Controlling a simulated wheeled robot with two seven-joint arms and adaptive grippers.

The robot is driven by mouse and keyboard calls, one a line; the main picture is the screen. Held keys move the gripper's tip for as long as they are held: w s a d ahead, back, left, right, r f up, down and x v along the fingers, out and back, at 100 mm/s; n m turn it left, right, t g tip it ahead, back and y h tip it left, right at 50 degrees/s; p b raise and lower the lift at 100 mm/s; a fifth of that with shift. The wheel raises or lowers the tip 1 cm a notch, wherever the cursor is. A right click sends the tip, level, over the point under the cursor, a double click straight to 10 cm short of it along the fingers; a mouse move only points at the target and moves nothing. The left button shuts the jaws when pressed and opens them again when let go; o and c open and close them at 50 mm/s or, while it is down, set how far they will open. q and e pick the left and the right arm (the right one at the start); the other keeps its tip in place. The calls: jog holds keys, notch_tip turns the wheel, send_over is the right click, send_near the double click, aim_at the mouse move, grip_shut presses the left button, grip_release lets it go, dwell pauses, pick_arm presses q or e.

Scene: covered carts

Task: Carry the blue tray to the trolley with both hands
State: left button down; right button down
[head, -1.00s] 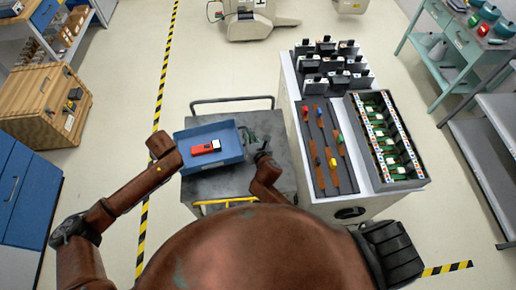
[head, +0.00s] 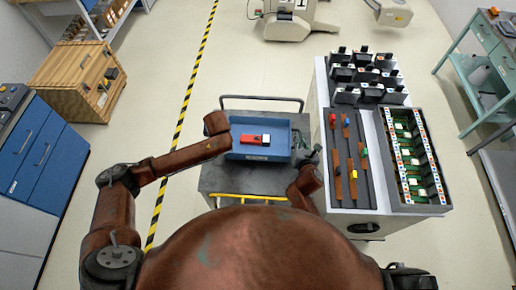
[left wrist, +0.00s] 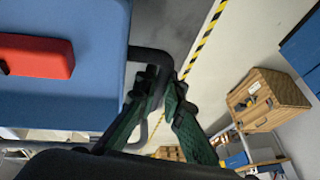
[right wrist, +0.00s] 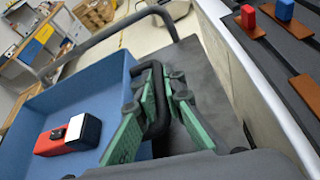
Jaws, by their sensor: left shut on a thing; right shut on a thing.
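The blue tray (head: 262,153) is over the grey top of the trolley (head: 235,180) in the head view, between my two arms. A red device with a white end (head: 250,139) lies in the tray. My left gripper (left wrist: 160,84) is shut on the tray's dark handle (left wrist: 148,54) in the left wrist view; my arm hides it in the head view. My right gripper (head: 306,158) is shut on the opposite dark handle (right wrist: 157,120), clear in the right wrist view. I cannot tell whether the tray touches the trolley top.
A white cart (head: 345,225) with dark strips and small coloured pieces stands close on the trolley's right. The trolley's push bar (head: 262,98) rises behind the tray. A wooden crate (head: 75,85) and blue cabinet (head: 40,150) stand left.

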pick_arm(q)
jog(key=shift+f, duration=0.1)
pick_arm(e)
jog(key=shift+f, duration=0.1)
